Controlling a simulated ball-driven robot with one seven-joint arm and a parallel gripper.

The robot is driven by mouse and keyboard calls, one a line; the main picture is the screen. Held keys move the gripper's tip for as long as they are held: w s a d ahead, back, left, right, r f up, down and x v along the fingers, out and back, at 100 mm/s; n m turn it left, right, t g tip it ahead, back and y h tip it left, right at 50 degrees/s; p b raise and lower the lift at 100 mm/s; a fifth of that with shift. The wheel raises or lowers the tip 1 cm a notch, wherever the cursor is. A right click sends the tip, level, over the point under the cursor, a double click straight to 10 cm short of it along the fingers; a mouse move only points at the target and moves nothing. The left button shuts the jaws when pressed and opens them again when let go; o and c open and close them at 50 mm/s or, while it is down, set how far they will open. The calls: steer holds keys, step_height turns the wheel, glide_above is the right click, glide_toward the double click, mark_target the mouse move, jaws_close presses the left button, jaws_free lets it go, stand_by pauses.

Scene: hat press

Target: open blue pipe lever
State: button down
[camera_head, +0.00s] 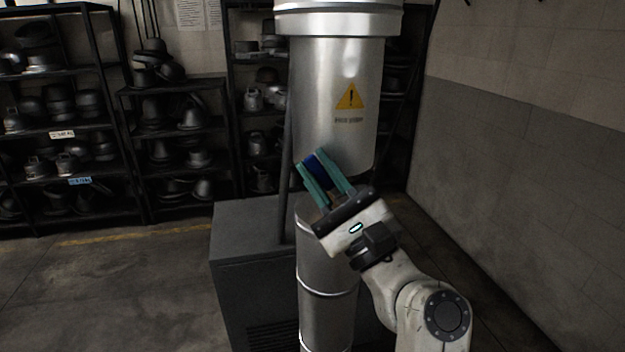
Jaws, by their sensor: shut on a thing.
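The blue pipe lever (319,173) shows as a dark blue piece between the teal fingers of my gripper (317,170). It is at the lower left edge of the upper metal pipe (335,105). My gripper is shut on the lever, with its fingers pointing up and to the left. The fingers and gripper body hide most of the lever, so I cannot tell its full angle. The pipe carries a yellow warning triangle (350,97). A narrower lower pipe (326,272) stands below, partly behind my gripper.
A dark grey cabinet (243,262) stands behind and left of the lower pipe. Shelves with metal hat forms (60,103) line the back wall. A bare wall (530,150) rises on the right. The floor (110,285) at the left is clear.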

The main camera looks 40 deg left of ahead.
steer(key=shift+w+d+m+t, duration=0.15)
steer(key=shift+w+m+t, duration=0.05)
steer(key=shift+m+t, duration=0.35)
steer(key=c, duration=1.1)
jaws_free()
steer(key=shift+r, duration=0.1)
steer(key=shift+o, duration=0.3)
steer(key=shift+r, duration=0.2)
steer(key=shift+g, duration=0.25)
